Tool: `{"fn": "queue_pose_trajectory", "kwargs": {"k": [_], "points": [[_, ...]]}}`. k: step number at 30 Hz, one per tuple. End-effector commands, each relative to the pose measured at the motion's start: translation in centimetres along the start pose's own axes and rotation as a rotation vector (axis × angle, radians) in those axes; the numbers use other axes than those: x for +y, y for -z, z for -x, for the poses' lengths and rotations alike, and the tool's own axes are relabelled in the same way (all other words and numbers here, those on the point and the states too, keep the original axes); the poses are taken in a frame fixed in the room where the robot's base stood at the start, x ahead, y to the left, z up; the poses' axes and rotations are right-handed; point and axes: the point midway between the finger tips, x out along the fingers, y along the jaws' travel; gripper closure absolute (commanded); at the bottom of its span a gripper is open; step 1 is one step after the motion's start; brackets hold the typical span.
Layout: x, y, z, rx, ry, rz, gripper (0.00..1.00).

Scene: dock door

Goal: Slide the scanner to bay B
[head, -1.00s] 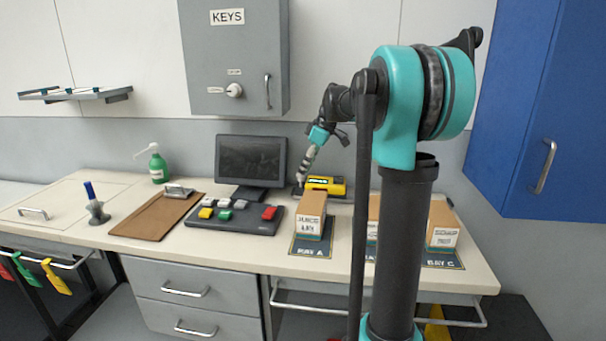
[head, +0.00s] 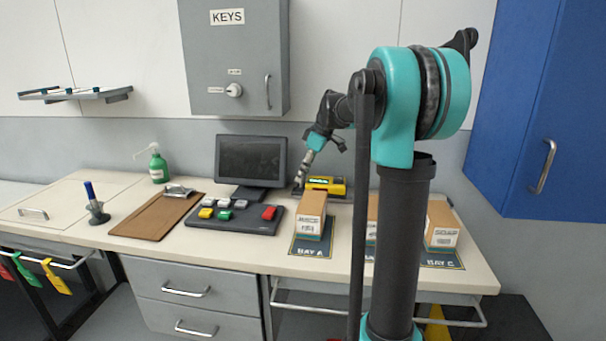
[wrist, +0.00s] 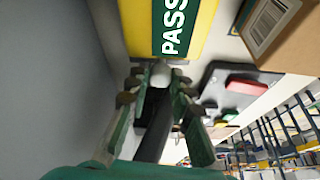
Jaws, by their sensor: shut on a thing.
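The scanner (head: 326,186) is a yellow block with a dark green panel, on the rear of the bench right of the monitor. Its panel reads PASS in the wrist view (wrist: 205,30). My gripper (head: 299,188) reaches down to its left end and is shut on it; the wrist view shows the fingertips (wrist: 160,78) at the scanner's edge, around a small grey part. Bay B's mat (head: 370,252) is mostly hidden behind my arm. The bay A mat (head: 311,250) lies left of it and the bay C mat (head: 443,259) right.
A cardboard box stands on bay A (head: 312,212) and another on bay C (head: 443,222); a third (head: 373,208) shows partly behind my arm. A monitor (head: 251,160), a button panel (head: 235,216) and a clipboard (head: 157,217) are to the left. A blue cabinet (head: 540,110) hangs at right.

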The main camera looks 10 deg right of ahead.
Motion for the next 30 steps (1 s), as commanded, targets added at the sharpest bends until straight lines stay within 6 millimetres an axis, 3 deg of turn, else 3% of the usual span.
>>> {"fn": "queue_pose_trajectory", "kwargs": {"k": [7, 11, 24, 30], "points": [[0.0, -0.2, 0.1, 0.000, 0.000, 0.000, 1.00], [0.2, -1.4, 0.6, 0.000, -0.001, -0.003, 1.00], [1.8, -10.5, 4.5, 0.000, -0.001, -0.006, 1.00], [2.3, -13.4, 5.7, 0.000, 0.000, -0.003, 1.00]]}}
